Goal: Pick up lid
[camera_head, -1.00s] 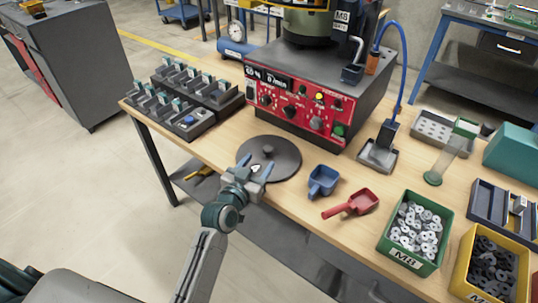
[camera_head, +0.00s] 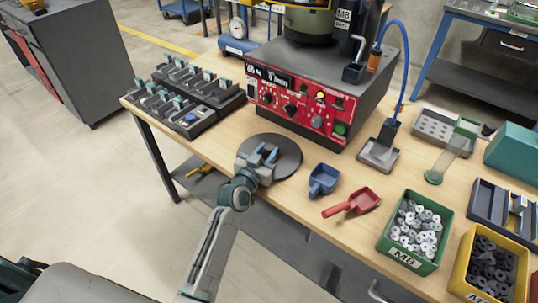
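The lid (camera_head: 288,160) is a flat dark grey disc lying on the wooden table in front of the red control panel. My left gripper (camera_head: 266,154) is over the lid's middle, with its two blue-grey fingers pointing away from me. The fingers and wrist hide the lid's centre, where a knob showed earlier. I cannot tell whether the fingers are around the knob or touching it. My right gripper is not in view.
The feeder's control box (camera_head: 300,108) stands behind the lid. A blue scoop (camera_head: 322,181) and a red scoop (camera_head: 352,203) lie to its right. A green bin (camera_head: 415,232) of washers is further right. Black fixtures (camera_head: 188,96) stand at the left.

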